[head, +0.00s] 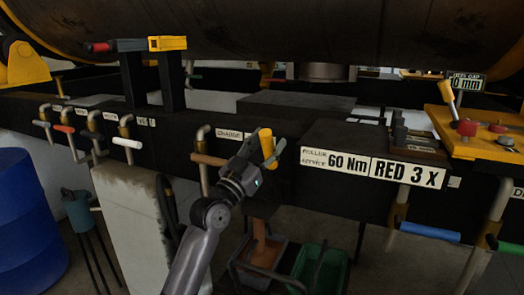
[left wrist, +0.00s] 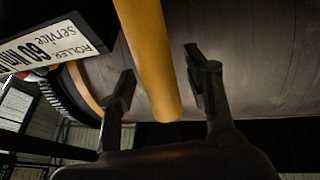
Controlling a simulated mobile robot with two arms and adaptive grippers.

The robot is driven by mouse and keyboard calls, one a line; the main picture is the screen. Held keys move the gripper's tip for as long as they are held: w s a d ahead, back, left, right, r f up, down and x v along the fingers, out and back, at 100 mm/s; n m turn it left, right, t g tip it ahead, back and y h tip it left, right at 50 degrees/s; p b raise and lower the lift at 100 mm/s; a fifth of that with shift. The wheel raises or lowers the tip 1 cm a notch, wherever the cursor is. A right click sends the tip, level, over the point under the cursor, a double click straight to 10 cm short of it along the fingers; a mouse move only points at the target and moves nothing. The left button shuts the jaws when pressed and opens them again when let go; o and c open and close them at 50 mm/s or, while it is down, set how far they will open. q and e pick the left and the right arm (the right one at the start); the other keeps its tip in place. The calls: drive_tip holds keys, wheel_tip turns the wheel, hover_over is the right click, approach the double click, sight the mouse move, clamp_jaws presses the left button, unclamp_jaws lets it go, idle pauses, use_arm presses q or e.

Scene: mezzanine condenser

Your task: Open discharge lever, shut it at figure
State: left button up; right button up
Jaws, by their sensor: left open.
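A yellow cylindrical handle (head: 267,147) stands tilted just right of a white label reading "CHARGE" (head: 229,135). My left gripper (head: 254,150) is at this handle with its fingers open. In the left wrist view the yellow handle (left wrist: 150,60) runs between the two spread fingers (left wrist: 165,90), with a gap on each side. Another label starting with "D" (head: 517,192) is cut off at the right edge, so I cannot tell which lever is the discharge one. My right gripper is out of view.
A brown-handled lever (head: 208,160) hangs left of my gripper, and a blue-handled one (head: 430,232) at lower right. Signs read "60 Nm" (head: 347,163), "RED 3 X" (head: 408,173) and "10 mm" (head: 464,84). A large dark drum (head: 300,30) spans the top. Bins (head: 322,268) stand below.

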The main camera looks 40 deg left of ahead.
use_arm(q)
drive_tip(key=v, duration=1.2)
drive_tip(key=shift+w, duration=0.1)
idle(6.7)
